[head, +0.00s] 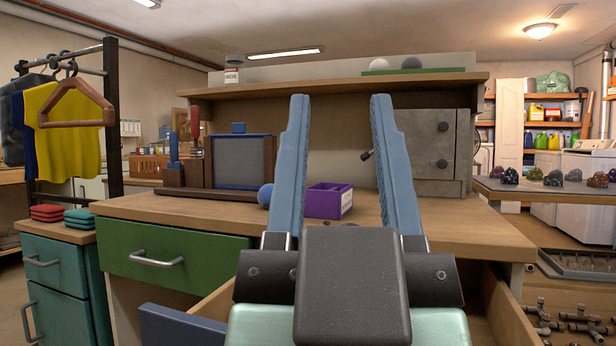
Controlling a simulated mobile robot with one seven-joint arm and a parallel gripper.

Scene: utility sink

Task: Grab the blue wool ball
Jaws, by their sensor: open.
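The blue ball (265,195) sits on the wooden desktop, left of the middle. Its right side is partly hidden behind my left finger, and its wool texture is too small to make out. My gripper (340,98) is in front of the desk with its two long blue fingers pointing up and spread apart. It is open, with nothing visible between the fingers but the background. I cannot tell the depth between the finger and the ball.
A purple box (328,201) stands right of the ball. A dark framed panel (240,161) and a grey metal cabinet (432,150) flank the desk's back. An open drawer (478,310) lies below my gripper. Two balls, white (378,64) and grey (411,63), rest on the upper shelf.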

